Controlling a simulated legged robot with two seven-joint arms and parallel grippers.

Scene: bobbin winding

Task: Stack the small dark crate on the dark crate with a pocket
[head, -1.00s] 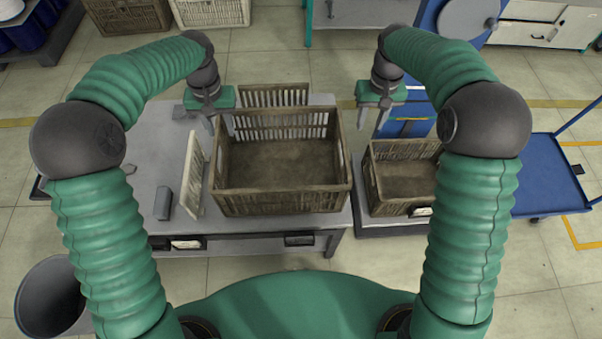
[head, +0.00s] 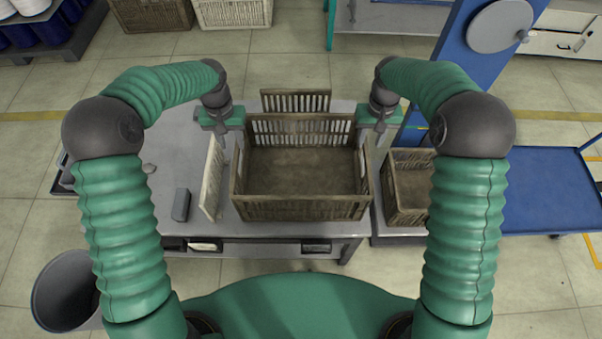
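A brown-grey slatted crate (head: 300,208) stands upright and empty on the grey table. A second dark crate (head: 407,216) stands lower, to the right, partly hidden by my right arm. No pocket shows on its visible part. My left gripper (head: 225,138) is at the table crate's left side near the back corner. My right gripper (head: 366,138) is at the same crate's right side near the back corner. The fingertips are small and partly hidden, so I cannot tell whether they grip the walls.
A pale slatted panel (head: 212,178) stands left of the table crate, beside a small grey block (head: 181,204). Another dark slatted panel (head: 296,102) stands behind it. A blue cart (head: 550,185) is at the right, a grey bin (head: 66,290) at the lower left.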

